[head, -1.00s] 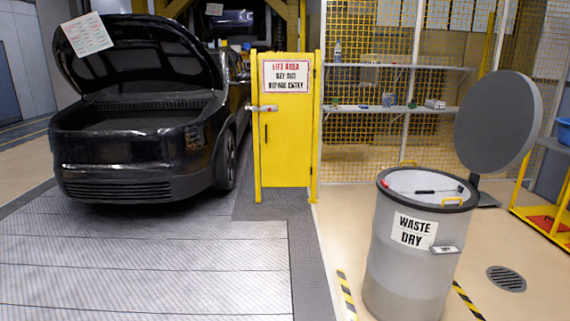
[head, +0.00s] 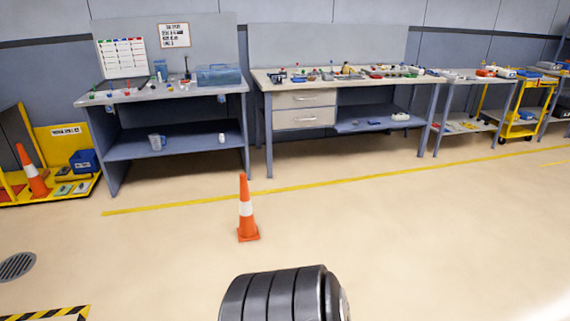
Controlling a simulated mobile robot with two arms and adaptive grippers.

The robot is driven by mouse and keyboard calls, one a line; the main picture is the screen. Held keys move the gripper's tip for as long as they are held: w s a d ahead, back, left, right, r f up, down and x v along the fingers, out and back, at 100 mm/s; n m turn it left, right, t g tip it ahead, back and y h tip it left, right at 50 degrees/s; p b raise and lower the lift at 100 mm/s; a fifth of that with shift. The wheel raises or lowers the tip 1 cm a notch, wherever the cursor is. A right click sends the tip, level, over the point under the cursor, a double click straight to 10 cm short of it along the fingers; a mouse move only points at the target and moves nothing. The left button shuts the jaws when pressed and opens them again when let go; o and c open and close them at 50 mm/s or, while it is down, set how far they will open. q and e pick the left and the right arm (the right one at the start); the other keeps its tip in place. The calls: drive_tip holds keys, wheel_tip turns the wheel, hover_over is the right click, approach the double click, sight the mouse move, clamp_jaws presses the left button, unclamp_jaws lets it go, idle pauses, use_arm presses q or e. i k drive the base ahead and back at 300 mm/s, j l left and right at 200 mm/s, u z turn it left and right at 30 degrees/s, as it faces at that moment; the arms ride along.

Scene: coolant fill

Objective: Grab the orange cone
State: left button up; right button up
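An orange cone (head: 248,224) with a white band stands upright on the open floor, near the middle of the head view, in front of the workbenches. A second orange cone (head: 34,177) with a white band stands at the far left on a yellow rack. Neither of my grippers is in view.
A yellow floor line (head: 330,184) runs behind the nearer cone. A grey bench (head: 178,144) and a drawer workbench (head: 300,118) line the wall. Floor on both sides of the cone is clear.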

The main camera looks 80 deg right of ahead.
sight(247, 230)
drive_tip(key=z, duration=2.45)
drive_tip(key=i+l, duration=0.15)
drive_tip(key=i, duration=0.25)
drive_tip(key=i+l, duration=0.2)
drive_tip(key=i, duration=0.2)
drive_tip(key=i+l, duration=0.15)
drive_tip(key=i, duration=0.3)
drive_tip(key=i+l+u, duration=0.1)
drive_tip(key=i, duration=0.3)
drive_tip(key=l, duration=0.1)
